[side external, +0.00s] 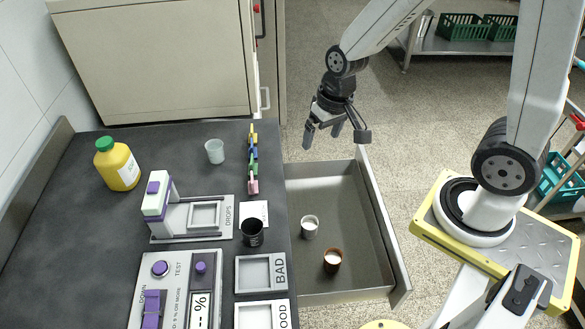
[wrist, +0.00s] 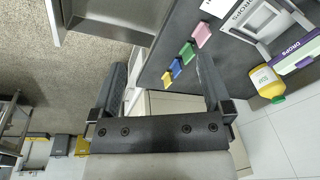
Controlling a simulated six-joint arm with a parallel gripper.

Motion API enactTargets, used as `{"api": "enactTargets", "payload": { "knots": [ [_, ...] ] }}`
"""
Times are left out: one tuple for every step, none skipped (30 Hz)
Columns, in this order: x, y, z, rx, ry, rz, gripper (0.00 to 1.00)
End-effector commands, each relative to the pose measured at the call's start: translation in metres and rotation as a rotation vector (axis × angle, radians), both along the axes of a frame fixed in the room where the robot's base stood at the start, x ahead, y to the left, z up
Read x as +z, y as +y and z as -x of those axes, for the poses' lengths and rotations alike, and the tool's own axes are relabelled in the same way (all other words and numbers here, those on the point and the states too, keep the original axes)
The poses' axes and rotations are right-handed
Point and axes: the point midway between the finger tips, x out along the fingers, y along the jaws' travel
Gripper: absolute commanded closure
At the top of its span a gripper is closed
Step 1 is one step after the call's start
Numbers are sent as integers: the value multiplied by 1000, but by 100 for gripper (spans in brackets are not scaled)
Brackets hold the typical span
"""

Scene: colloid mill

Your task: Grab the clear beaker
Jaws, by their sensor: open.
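The clear beaker (side external: 214,151) stands upright on the dark bench top, near the back, between the yellow bottle and the row of coloured pieces. I cannot make it out in the wrist view. My gripper (side external: 322,137) is open and empty, pointing down to the right of the beaker. It hangs in the air near the far end of the open drawer, well apart from the beaker. In the wrist view, my gripper's two fingers (wrist: 160,75) are spread wide with nothing between them.
The open drawer (side external: 345,183) holds a pale cup (side external: 310,226) and a brown cup (side external: 332,261). On the bench (side external: 90,235) are coloured pieces (side external: 253,160), a yellow bottle (side external: 117,166), the DROPS device (side external: 190,218), a black cup (side external: 252,233) and the BAD tray (side external: 262,288).

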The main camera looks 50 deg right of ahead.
Motion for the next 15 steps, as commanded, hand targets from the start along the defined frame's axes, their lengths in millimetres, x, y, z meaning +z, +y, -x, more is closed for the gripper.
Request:
{"api": "enactTargets", "payload": {
  "knots": [
    [-4, 0, -9, -56, 23, -28, 0],
    [-6, 1, -14, -94, 36, -48, 0],
    [-9, 3, -21, -143, 55, -74, 0],
    [-11, 4, -26, -180, 68, -94, 0],
    [-13, 5, -32, -218, 82, -116, 0],
    [-17, 6, -39, -268, 99, -144, 0],
    [-19, 7, -44, -305, 115, -165, 0],
    [-22, 8, -50, -341, 129, -186, 0],
    [-25, 10, -57, -390, 148, -216, 0],
    [-28, 11, -63, -424, 160, -238, 0],
    [-30, 12, -69, -461, 174, -260, 0],
    [-34, 14, -76, -507, 192, -291, 0],
    [-37, 15, -82, -542, 207, -313, 0],
    [-40, 16, -87, -578, 221, -337, 0],
    [-43, 17, -95, -623, 239, -368, 0]
  ]
}}
